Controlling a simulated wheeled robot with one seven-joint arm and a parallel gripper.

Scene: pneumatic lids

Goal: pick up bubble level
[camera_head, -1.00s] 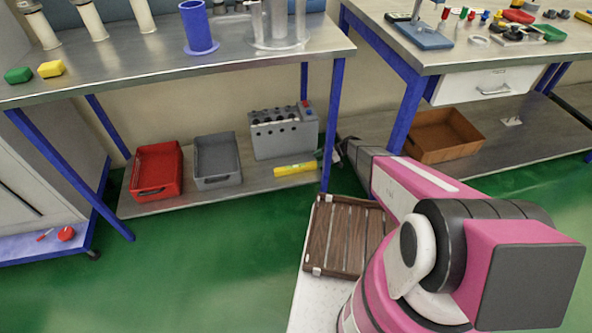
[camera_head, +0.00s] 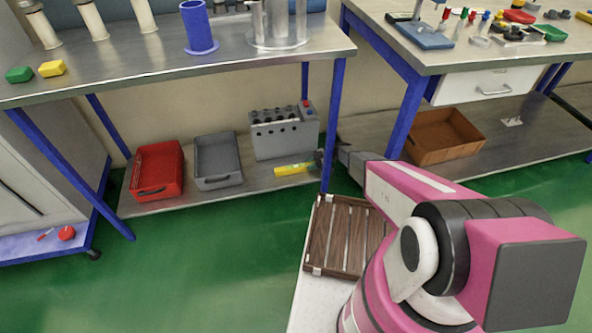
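The yellow bubble level (camera_head: 293,169) lies on the lower shelf of the left bench, near its right front corner, in front of a grey box with round holes. My gripper (camera_head: 322,160), dark and small in this view, is at the right end of the level, beside the blue bench leg. The level's right end is hidden or covered by the gripper. The fingers are too small and partly behind the leg, so I cannot tell whether they are open or shut on the level.
A red bin (camera_head: 157,171), a grey bin (camera_head: 217,160) and the grey holed box (camera_head: 284,132) share the shelf. The blue leg (camera_head: 334,125) stands close to my arm. A brown crate (camera_head: 443,135) sits on the right shelf. A wooden slatted tray (camera_head: 341,236) is on my base.

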